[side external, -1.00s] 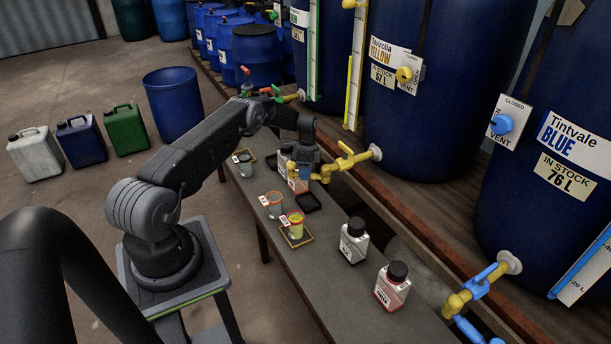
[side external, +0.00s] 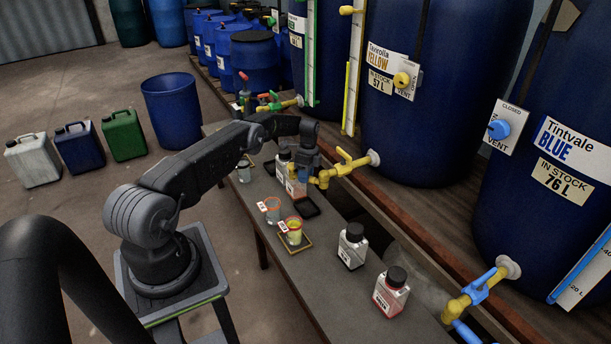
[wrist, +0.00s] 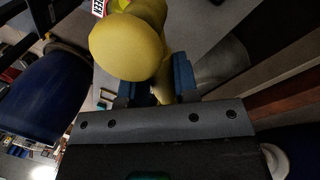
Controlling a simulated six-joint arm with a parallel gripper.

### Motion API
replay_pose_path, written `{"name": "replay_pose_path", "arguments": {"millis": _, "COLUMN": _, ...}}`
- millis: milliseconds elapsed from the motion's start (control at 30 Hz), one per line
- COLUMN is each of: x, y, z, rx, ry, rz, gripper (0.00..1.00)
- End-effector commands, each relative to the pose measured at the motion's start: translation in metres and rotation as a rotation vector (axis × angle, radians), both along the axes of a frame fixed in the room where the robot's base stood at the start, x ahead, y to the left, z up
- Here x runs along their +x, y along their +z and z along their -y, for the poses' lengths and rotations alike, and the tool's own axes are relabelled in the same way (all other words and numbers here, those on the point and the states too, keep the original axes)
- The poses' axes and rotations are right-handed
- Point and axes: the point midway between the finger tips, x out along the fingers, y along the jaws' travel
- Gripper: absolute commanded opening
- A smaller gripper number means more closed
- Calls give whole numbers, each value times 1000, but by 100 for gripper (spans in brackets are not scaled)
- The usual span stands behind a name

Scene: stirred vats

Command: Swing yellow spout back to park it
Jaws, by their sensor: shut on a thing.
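The yellow spout (side external: 326,176) sticks out from the Tintvella Yellow vat (side external: 430,100) over the bench, its end bent downward. Its yellow tap handle (side external: 345,155) stands up behind that bend. My gripper (side external: 308,178) is at the spout's outer end, shut on it. In the wrist view the rounded yellow spout (wrist: 130,48) fills the space in front of and between my blue-grey fingers (wrist: 155,88); the exact contact is partly hidden. A cup of yellow liquid (side external: 293,232) stands on a small tray, nearer the front of the bench than the spout.
An orange-marked cup (side external: 271,210) stands beside the yellow cup. The blue vat's spout (side external: 470,295) juts out at right.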

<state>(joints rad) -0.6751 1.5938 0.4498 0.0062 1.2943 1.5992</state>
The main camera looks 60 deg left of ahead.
Motion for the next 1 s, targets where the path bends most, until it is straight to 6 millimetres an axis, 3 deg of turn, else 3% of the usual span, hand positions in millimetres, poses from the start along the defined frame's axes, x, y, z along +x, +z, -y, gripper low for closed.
{"name": "replay_pose_path", "arguments": {"millis": 267, "x": 0, "y": 0, "z": 0, "rx": 0, "ry": 1, "rz": 0, "gripper": 53}}
{"name": "replay_pose_path", "arguments": {"millis": 567, "x": 1, "y": 4, "z": -1, "rx": 1, "ry": 1, "rz": 1, "gripper": 53}}
{"name": "replay_pose_path", "arguments": {"millis": 767, "x": 5, "y": 32, "z": -4, "rx": 3, "ry": 1, "rz": 3, "gripper": 53}}
{"name": "replay_pose_path", "arguments": {"millis": 1000, "x": 13, "y": 82, "z": -10, "rx": 2, "ry": 1, "rz": 2, "gripper": 53}}
